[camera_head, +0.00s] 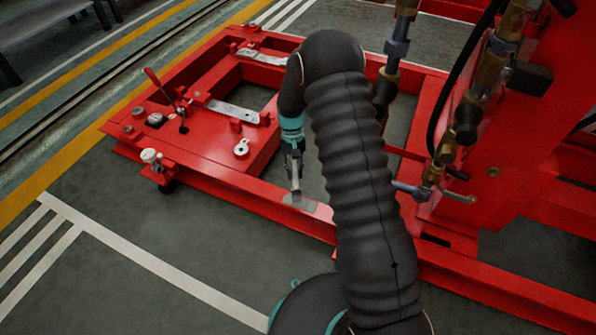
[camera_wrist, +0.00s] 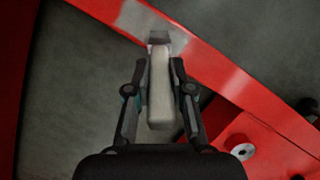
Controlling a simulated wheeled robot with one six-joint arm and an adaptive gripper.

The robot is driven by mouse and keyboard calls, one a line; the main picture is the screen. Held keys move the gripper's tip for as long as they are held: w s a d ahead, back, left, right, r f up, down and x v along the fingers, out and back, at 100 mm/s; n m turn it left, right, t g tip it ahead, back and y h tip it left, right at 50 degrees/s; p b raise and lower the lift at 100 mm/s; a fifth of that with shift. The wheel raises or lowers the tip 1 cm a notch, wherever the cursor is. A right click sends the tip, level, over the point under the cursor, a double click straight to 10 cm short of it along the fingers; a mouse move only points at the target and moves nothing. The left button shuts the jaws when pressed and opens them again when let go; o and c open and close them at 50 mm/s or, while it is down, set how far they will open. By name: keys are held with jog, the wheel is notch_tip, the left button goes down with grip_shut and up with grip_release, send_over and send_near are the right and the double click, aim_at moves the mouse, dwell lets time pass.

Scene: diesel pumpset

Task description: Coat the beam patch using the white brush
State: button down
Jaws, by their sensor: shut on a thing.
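My gripper (camera_wrist: 158,90) is shut on the white brush (camera_wrist: 160,98), with one finger on each side of its pale handle. In the head view, my gripper (camera_head: 292,150) hangs over the frame's near red beam, and the brush (camera_head: 295,177) points down at it. The brush's dark grey head (camera_wrist: 158,37) is at the beam's edge in the wrist view; whether it touches cannot be told. A grey patch (camera_wrist: 132,18) lies on the red beam just left of the brush head. It also shows in the head view (camera_head: 308,205) by the brush tip.
The red frame (camera_head: 210,180) carries a lever (camera_head: 165,90), a white-topped fitting (camera_head: 152,158) and a pale round disc (camera_head: 241,148). Brass and grey pipework (camera_head: 440,160) stands to the right of my arm. Open grey floor (camera_head: 190,235) lies before the frame.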

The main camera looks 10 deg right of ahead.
jog(key=shift+w+a, duration=0.45)
jog(key=shift+a, duration=0.2)
jog(key=shift+w+a, duration=0.45)
jog(key=shift+a, duration=0.3)
jog(key=shift+w+a, duration=0.25)
jog(key=shift+a, duration=0.05)
jog(key=shift+d, duration=0.1)
